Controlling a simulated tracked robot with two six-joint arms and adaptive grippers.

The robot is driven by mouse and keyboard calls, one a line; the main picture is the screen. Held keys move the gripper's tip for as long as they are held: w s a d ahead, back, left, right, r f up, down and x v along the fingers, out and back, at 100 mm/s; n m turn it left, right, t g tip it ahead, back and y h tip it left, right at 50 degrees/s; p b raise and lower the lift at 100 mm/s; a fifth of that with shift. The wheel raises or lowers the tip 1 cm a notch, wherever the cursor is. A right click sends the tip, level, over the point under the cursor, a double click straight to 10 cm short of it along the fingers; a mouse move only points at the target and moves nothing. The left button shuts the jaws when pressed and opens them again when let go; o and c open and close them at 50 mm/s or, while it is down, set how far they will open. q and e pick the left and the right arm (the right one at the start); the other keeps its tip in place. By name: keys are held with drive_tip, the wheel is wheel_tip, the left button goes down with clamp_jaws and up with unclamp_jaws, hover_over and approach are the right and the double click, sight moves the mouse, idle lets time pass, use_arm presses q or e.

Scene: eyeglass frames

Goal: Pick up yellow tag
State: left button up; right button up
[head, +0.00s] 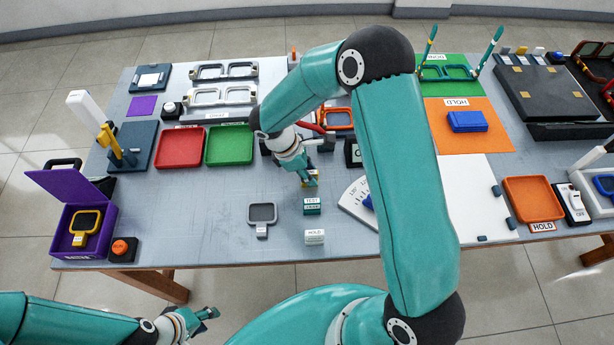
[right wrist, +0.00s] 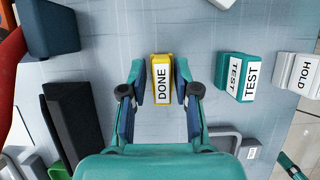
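The yellow tag, marked DONE, lies on the table between the fingers of my right gripper in the right wrist view (right wrist: 162,80). In the head view only a small part of the yellow tag (head: 313,180) shows beside the fingers. My right gripper (right wrist: 160,78) is open around it, with a finger on each side and narrow gaps to the tag. It also shows in the head view (head: 308,178), pointing down at the table. My left gripper (head: 210,313) hangs at the lower left, away from the table; its opening is unclear.
A green TEST tag (right wrist: 241,78) lies close to the right gripper in the wrist view, with a white HOLD tag (right wrist: 304,75) beyond it. Red (head: 180,148) and green (head: 229,145) trays stand to the left.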

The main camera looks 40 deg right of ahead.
drive_tip(key=c, duration=0.3)
drive_tip(key=shift+r, duration=0.15)
drive_tip(key=shift+c, duration=0.2)
wheel_tip(320, 180, up, 20)
drive_tip(key=shift+b, duration=0.4)
